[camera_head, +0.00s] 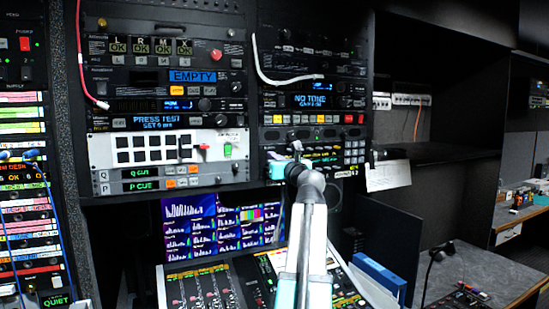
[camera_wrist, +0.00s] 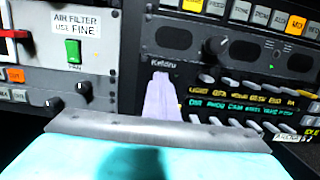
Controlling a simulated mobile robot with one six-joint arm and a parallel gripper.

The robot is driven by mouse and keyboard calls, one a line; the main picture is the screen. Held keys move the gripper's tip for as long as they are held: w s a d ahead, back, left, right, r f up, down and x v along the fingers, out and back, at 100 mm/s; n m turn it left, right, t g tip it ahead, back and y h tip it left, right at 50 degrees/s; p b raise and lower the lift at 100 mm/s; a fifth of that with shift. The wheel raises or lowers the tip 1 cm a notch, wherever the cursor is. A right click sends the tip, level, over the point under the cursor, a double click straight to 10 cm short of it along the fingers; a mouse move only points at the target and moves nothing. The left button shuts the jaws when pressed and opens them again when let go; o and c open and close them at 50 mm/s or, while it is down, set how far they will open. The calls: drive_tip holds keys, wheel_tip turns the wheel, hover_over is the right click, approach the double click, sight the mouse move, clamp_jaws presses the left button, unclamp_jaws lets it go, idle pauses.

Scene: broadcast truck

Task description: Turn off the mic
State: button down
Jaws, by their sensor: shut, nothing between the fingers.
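My gripper (camera_wrist: 159,80) is shut and empty. Its narrow pale tip points at the lower left part of an intercom panel (camera_wrist: 185,40) marked with small lettering. The panel has a black knob, a lit row of yellow and cyan labels and rows of pale keys. In the head view my gripper (camera_head: 295,146) is in front of the same panel (camera_head: 318,134), partly hidden by my arm. I cannot tell whether the tip touches it. No control clearly marked as the mic's can be read. My gripper's cyan body hides the panel's lower edge in the wrist view.
Left of the panel is a white unit (camera_head: 130,147) with a green rocker switch (camera_head: 228,150) and a red handle (camera_head: 204,147). Below are a monitor (camera_head: 185,225) and a fader desk (camera_head: 205,285). A grey side desk (camera_head: 480,270) with a black bent-necked item (camera_head: 440,252) stands right.

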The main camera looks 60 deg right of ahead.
drive_tip(key=shift+s+a+p, duration=0.3)
drive_tip(key=shift+a+p, duration=0.05)
drive_tip(key=shift+a, duration=0.15)
drive_tip(key=shift+s+a+r+p, duration=0.2)
drive_tip(key=shift+s+a+p, duration=0.1)
drive_tip(key=shift+s, duration=0.35)
drive_tip(key=shift+s+a+r+p, duration=0.15)
drive_tip(key=shift+s+a+p, duration=0.15)
drive_tip(key=shift+s, duration=0.3)
drive_tip(key=r+b+v, duration=0.2)
drive_tip(key=b+v, duration=0.1)
drive_tip(key=v, duration=0.7)
drive_tip(key=shift+r, duration=0.15)
drive_tip(key=shift+s, duration=0.15)
